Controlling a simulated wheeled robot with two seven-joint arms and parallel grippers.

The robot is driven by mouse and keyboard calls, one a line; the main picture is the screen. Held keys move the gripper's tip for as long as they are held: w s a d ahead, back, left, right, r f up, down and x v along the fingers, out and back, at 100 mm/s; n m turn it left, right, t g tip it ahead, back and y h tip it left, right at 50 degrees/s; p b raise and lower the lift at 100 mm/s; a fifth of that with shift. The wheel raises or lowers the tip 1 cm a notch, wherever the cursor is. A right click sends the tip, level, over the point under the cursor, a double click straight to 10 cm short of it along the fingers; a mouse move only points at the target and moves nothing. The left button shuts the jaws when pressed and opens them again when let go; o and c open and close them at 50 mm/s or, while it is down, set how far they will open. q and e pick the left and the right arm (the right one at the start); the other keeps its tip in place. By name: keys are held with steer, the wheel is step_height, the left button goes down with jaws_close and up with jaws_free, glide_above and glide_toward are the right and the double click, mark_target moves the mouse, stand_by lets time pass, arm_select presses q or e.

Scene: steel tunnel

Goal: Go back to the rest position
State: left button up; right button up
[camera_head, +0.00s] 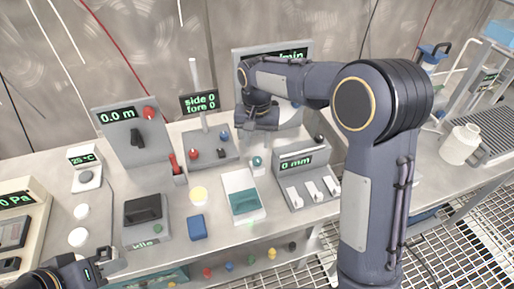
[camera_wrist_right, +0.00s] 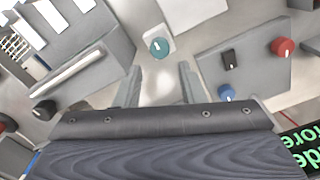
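My right gripper (camera_head: 260,128) is in the middle of the head view, above the back of the bench, with its arm reaching in from the right. In the right wrist view its two fingers (camera_wrist_right: 160,82) stand apart with nothing between them. A teal knob (camera_wrist_right: 160,47) on a small white block lies beyond the fingertips. My left gripper (camera_head: 113,262) is at the lower left of the head view, over the front edge of the bench. Its fingers look apart and hold nothing visible.
The bench (camera_head: 60,185) carries several devices: a "0.0 m" panel (camera_head: 138,140), a "side 0 fore 0" lever box (camera_head: 212,150), a "0 mm" switch box (camera_head: 305,180) and a teal-windowed box (camera_head: 242,195). A white jug (camera_head: 460,145) stands at right. My right forearm hides part of the bench.

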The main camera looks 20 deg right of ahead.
steer(key=shift+r, duration=0.35)
steer(key=shift+s+d+r, duration=0.25)
steer(key=s+d+r+n+t+y, duration=0.1)
steer(key=s+d+r+y, duration=0.15)
steer(key=s, duration=0.45)
steer(key=s+d+r+t+y, duration=0.15)
steer(key=s+d+r, duration=0.25)
steer(key=s, duration=0.4)
steer(key=s+a+f+n+t, duration=0.1)
steer(key=s+f+t, duration=0.1)
steer(key=s, duration=1)
steer(key=shift+s+a+f+n+t, duration=0.3)
steer(key=shift+s+a+f+t, duration=0.1)
steer(key=shift+t, duration=0.15)
steer(key=shift+w, duration=0.1)
